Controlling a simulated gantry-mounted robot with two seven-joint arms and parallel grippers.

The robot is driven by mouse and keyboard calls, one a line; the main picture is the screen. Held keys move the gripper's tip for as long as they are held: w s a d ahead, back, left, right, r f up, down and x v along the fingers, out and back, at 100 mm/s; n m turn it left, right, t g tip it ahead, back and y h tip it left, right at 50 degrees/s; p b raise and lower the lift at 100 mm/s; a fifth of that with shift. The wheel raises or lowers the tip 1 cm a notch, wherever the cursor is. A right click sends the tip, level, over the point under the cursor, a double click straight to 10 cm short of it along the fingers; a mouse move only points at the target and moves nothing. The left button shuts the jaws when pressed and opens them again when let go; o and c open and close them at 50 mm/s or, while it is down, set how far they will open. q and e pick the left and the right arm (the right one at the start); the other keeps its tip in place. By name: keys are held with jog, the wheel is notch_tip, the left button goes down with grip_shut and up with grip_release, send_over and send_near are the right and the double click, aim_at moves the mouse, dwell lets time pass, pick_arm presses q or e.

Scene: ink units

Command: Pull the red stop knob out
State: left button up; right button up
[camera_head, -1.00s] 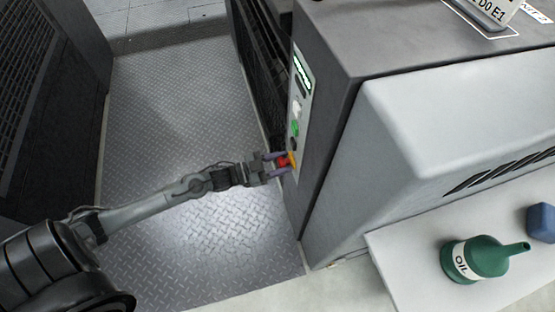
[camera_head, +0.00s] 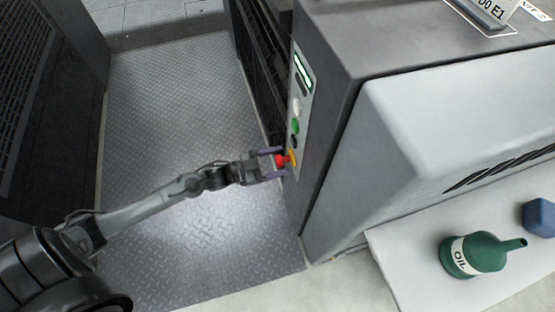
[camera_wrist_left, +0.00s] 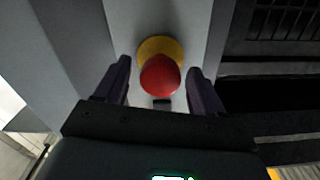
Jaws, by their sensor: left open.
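The red stop knob (camera_head: 282,160) sits on a yellow base (camera_head: 292,158) low on the control panel of the grey machine. In the left wrist view the red knob (camera_wrist_left: 160,76) shows in front of its round yellow base (camera_wrist_left: 159,48). My left gripper (camera_head: 279,162) is open, with one finger on each side of the knob. In the left wrist view the left gripper (camera_wrist_left: 160,80) has a visible gap between each finger and the knob. My right gripper is not in view.
The control panel (camera_head: 303,85) also carries a green button (camera_head: 295,126), a white one above it and a lit display. A green oil can (camera_head: 474,255) and a blue block (camera_head: 540,220) are on a white surface at right. The metal walkway (camera_head: 180,90) is clear.

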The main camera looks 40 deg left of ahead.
pick_arm(q)
jog(key=p+v, duration=0.4)
jog(key=v, duration=0.6)
jog(key=shift+s+a, duration=0.2)
jog(key=shift+s, duration=0.1)
